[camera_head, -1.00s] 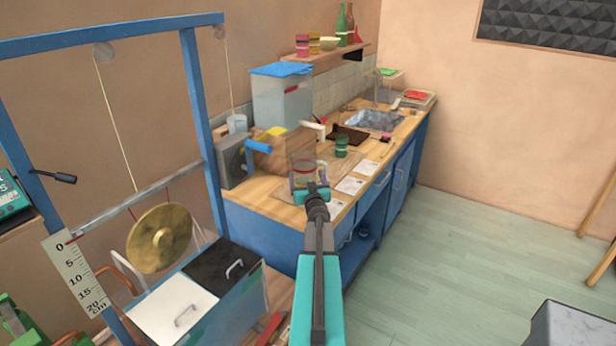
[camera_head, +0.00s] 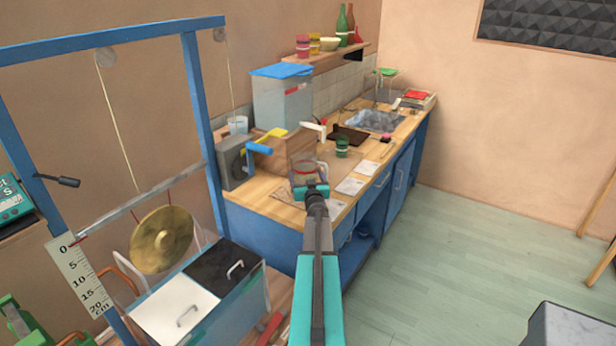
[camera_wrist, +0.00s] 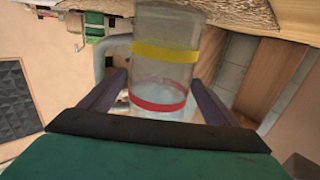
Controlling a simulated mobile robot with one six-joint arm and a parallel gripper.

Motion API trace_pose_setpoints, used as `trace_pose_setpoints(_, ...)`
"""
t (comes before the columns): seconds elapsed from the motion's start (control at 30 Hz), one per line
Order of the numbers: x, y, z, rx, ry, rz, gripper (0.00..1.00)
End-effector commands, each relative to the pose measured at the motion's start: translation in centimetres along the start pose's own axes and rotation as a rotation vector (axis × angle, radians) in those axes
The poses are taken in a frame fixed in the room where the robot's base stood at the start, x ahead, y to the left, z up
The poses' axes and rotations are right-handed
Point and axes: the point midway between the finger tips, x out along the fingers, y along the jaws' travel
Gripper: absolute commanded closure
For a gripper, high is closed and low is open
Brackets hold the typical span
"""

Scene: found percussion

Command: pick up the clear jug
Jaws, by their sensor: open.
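The clear jug (camera_head: 303,172) stands on the wooden counter, partly hidden behind my gripper (camera_head: 317,187) in the head view. In the wrist view the jug (camera_wrist: 160,75) is close up, a see-through cylinder with a yellow band, a red band and a grey handle at its left side. My gripper (camera_wrist: 160,88) is open, with one finger on each side of the jug. I cannot tell whether either finger touches it.
A green jar (camera_head: 342,147) and white cards (camera_head: 350,185) lie near the jug on the counter (camera_head: 255,187). A grey speaker-like box (camera_head: 234,163) stands to its left. A tall clear bin (camera_head: 283,103) with a blue lid and a sink (camera_head: 375,121) are farther back.

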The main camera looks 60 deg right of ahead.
Motion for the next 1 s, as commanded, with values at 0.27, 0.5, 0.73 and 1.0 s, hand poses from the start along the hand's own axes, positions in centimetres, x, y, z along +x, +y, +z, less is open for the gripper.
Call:
trace_pose_setpoints(0.27, 1.8, 0.0, 0.0, 0.0, -0.001, 0.001, 0.17)
trace_pose_setpoints(0.5, 1.9, 0.0, 0.0, 0.0, -0.001, 0.001, 0.17)
trace_pose_setpoints(0.73, 1.8, 0.1, 0.0, 0.0, -0.001, 0.001, 0.17)
trace_pose_setpoints(1.0, 1.8, 0.1, 0.0, 0.0, -0.001, 0.001, 0.37)
